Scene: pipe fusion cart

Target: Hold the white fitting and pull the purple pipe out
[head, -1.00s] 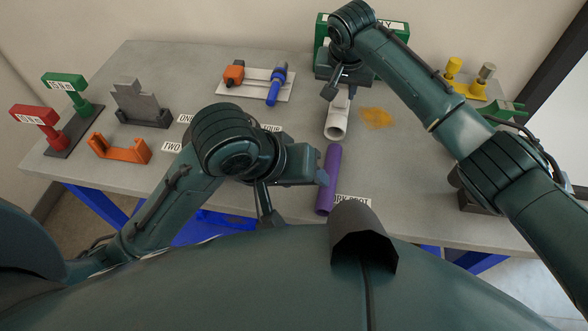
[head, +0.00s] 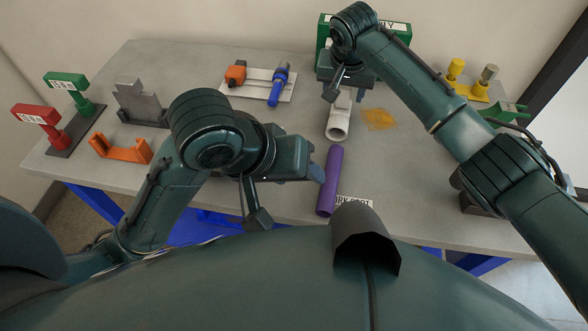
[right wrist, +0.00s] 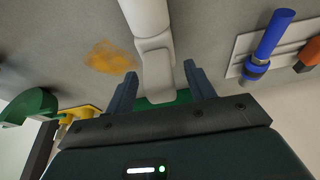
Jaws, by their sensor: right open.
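The white fitting (head: 338,127) lies on the table with its round open end toward me. The purple pipe (head: 329,182) lies nearer to me, in line with the fitting, with a short gap between them. My right gripper (head: 342,84) is over the fitting's far end. In the right wrist view its open fingers (right wrist: 160,84) stand on either side of the white fitting (right wrist: 148,25), with room on both sides. My left gripper (head: 313,173) is just left of the pipe; its fingers are mostly hidden by its own wrist.
A green stand (head: 325,45) is behind the right gripper. An orange patch (head: 379,119) lies right of the fitting. A white board (head: 257,88) with blue and orange tools is at the back. A label (head: 355,201) lies beside the pipe, partly hidden by my body.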

